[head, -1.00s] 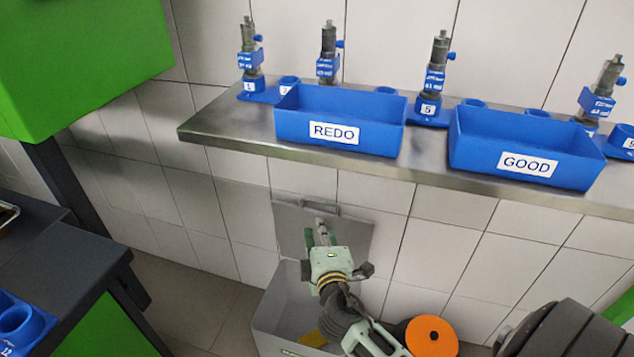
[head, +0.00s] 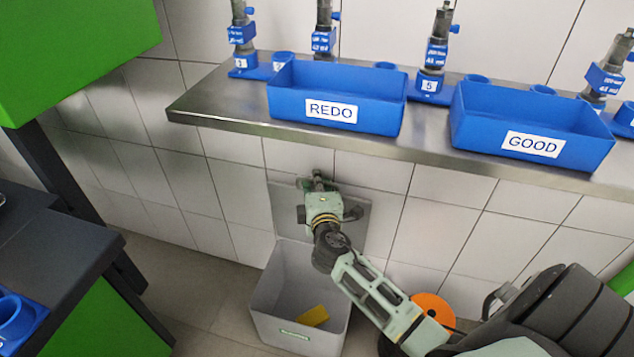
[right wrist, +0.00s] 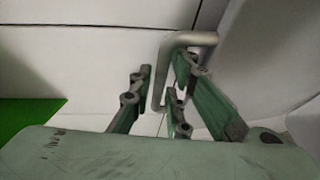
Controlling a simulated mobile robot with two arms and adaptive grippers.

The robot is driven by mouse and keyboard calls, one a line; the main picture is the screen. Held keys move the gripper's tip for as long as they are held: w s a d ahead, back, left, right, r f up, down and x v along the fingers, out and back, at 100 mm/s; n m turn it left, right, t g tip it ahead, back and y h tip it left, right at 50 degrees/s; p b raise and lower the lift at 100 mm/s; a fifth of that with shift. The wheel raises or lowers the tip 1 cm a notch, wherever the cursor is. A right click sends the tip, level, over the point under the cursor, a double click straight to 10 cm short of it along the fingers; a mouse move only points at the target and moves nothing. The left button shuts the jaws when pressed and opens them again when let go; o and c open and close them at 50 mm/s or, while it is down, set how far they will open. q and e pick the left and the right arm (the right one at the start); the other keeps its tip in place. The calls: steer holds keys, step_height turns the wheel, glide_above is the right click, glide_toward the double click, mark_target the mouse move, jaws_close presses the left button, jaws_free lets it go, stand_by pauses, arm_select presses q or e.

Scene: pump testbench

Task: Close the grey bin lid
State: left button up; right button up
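The grey bin (head: 280,315) stands on the floor under the shelf. Its grey lid (head: 354,222) is open, standing nearly upright against the tiled wall. My right gripper (head: 318,182) is in front of the lid's upper edge and hides part of it. In the right wrist view, the metal loop handle (right wrist: 160,85) shows between the fingers of my right gripper (right wrist: 165,85). The fingers are spread, with gaps beside the handle; I cannot tell whether any finger touches it. My left gripper is not in view.
A steel shelf (head: 215,108) above holds the blue REDO bin (head: 285,101), the blue GOOD bin (head: 480,138) and several pumps. A yellow piece (head: 315,316) lies inside the grey bin. An orange disc (head: 432,308) is partly behind my right arm.

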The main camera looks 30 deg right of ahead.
jaws_close()
stand_by(0.5)
